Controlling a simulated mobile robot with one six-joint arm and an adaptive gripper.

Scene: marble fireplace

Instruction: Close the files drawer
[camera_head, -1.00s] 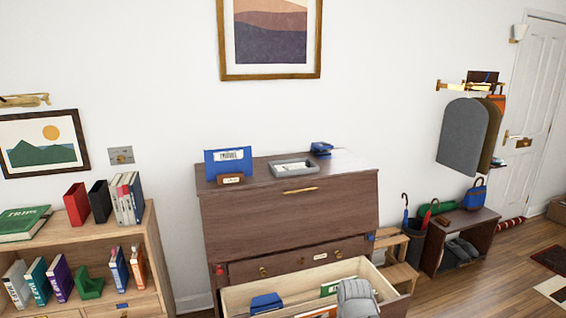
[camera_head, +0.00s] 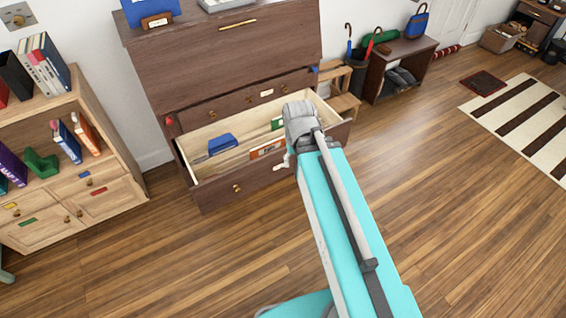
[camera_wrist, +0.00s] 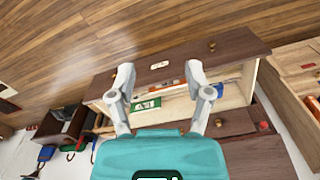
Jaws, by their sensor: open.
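The files drawer (camera_head: 215,193) is the open lower drawer of a dark brown desk cabinet (camera_head: 215,62), pulled well out. It has a dark front, a pale wooden inside and a brass knob near its left end. A blue item (camera_head: 222,144), an orange file (camera_head: 267,148) and a green file (camera_head: 277,123) are inside. My gripper (camera_wrist: 160,75) is open and empty, with its fingers pointing towards the drawer front, which also shows in the wrist view (camera_wrist: 185,59). In the head view my wrist hides the drawer's right part. I cannot tell whether the fingers touch the drawer.
A shut drawer with a label and knobs (camera_head: 236,104) sits above the open one. A light wooden bookcase (camera_head: 120,150) stands at left. A step stool (camera_head: 346,100) and a dark bench (camera_head: 405,48) stand at right. The wooden floor in front is clear.

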